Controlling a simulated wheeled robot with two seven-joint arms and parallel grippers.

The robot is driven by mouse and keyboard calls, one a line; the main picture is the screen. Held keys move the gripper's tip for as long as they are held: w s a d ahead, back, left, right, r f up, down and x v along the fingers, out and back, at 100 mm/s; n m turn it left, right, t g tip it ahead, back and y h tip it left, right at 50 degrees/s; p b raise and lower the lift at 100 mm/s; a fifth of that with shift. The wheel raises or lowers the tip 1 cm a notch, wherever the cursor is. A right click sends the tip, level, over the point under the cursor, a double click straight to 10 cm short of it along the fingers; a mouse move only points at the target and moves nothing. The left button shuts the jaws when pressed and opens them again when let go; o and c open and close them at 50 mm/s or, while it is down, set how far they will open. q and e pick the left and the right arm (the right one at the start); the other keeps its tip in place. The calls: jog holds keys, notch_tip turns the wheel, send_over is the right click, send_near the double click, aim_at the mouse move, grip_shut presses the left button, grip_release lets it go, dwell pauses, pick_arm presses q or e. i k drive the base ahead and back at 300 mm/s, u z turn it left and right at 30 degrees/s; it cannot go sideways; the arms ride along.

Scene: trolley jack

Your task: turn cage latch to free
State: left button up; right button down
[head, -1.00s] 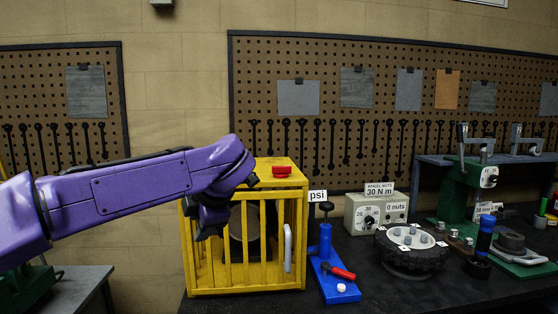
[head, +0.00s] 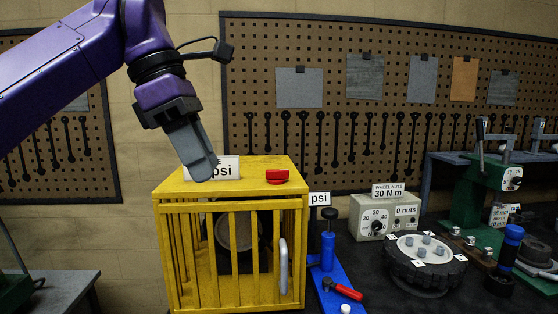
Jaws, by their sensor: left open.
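The yellow cage (head: 230,205) stands on the dark bench, left of centre in the head view. A red latch (head: 277,176) sits on its top near the front right. A grey handle (head: 283,266) is on the barred front, which looks closed. A dark round thing (head: 238,230) shows inside behind the bars. My left gripper (head: 202,165) is above the top's left part, pointing down, left of the latch and apart from it. It is open; its fingers overlap in this view and nothing shows between them. My right gripper is not in view.
A blue pump (head: 327,255) with a red lever is right of the cage. A torque box (head: 383,215) and wheel hub (head: 425,255) stand farther right.

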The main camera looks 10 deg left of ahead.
aim_at(274, 176)
jog(key=i, duration=1.05)
